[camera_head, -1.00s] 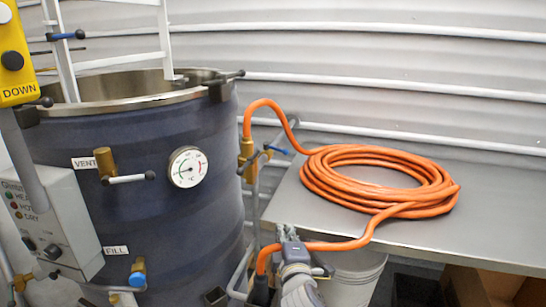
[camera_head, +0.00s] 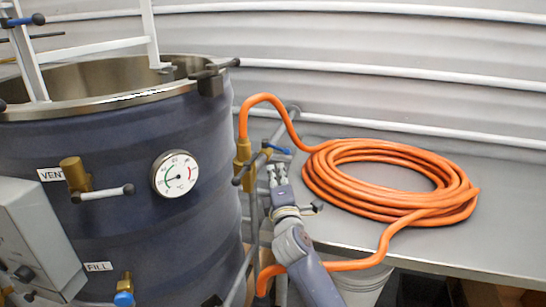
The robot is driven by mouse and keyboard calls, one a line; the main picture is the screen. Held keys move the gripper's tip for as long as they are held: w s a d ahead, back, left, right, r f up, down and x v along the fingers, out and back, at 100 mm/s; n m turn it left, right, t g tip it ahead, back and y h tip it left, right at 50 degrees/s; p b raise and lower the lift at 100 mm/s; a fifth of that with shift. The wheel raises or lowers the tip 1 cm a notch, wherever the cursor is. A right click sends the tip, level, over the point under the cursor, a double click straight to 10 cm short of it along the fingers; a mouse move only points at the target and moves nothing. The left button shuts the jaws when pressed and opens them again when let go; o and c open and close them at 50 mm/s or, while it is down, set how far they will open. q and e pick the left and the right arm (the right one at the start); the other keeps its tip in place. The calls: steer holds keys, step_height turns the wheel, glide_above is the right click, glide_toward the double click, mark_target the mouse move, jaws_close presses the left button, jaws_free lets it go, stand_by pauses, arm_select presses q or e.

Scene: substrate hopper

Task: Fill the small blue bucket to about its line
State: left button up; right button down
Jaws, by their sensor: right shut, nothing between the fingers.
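No small blue bucket shows in the head view. My right gripper (camera_head: 277,172) is shut and empty. Its fingertips point up, just below the blue lever (camera_head: 278,150) of a brass valve (camera_head: 245,162). I cannot tell whether they touch the valve. An orange hose (camera_head: 262,97) rises from this valve and runs to a coil (camera_head: 390,205) on the metal table. My left gripper is not in view.
A large dark blue vessel (camera_head: 135,135) with a steel rim, dial gauge (camera_head: 174,173) and VENT and FILL valves stands at the left. A grey control box (camera_head: 38,235) is beside it. A pale bucket (camera_head: 360,284) is partly hidden under the metal table (camera_head: 350,233).

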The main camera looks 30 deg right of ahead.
mark_target(272, 147)
steer(key=f+x, duration=0.1)
steer(key=x, duration=0.5)
steer(key=shift+w+r, duration=0.35)
steer(key=shift+r, duration=0.1)
steer(key=shift+d, duration=0.15)
steer(key=p, duration=0.1)
steer(key=n+y+p, duration=0.1)
steer(key=shift+d+r+t+y+p, duration=0.2)
steer(key=shift+d+t+y+p, duration=0.1)
steer(key=shift+d, duration=0.05)
steer(key=d, duration=0.1)
steer(key=d+y, duration=0.1)
steer(key=shift+d+f+n+p, duration=0.25)
steer(key=shift+d+n+p, duration=0.05)
steer(key=shift+p, duration=0.05)
steer(key=shift+s, duration=0.15)
